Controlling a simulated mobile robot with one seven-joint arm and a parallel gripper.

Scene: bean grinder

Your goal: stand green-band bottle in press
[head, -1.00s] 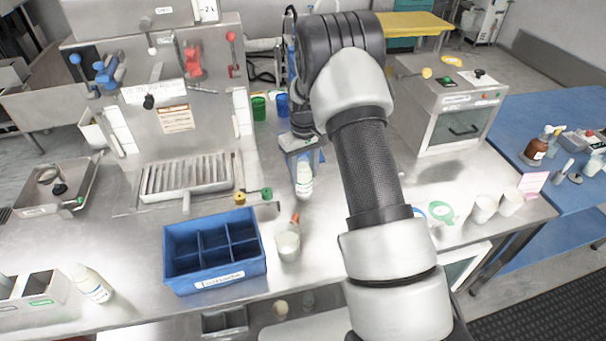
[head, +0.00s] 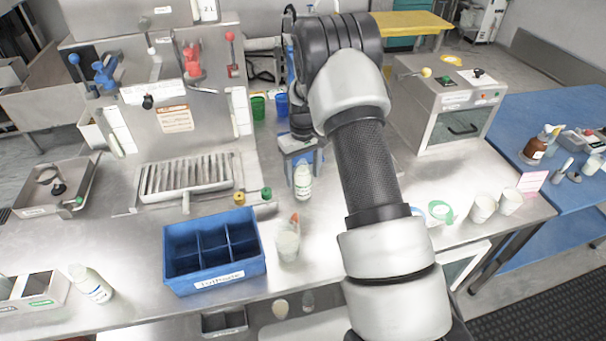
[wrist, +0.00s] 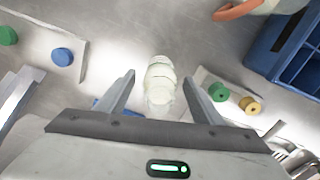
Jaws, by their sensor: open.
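A small pale bottle (head: 303,182) stands upright on the steel counter, just in front of my gripper (head: 302,157). A little green shows on its label, but the band is too small to make out. In the wrist view the bottle (wrist: 160,80) lies between the two spread fingers of my gripper (wrist: 159,77), with space on both sides. My gripper is open and empty. I cannot tell for sure which fixture is the press.
A drip grate (head: 186,176) with levers above is left, a steel box machine (head: 447,105) right. Two white cups (head: 483,208) stand right.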

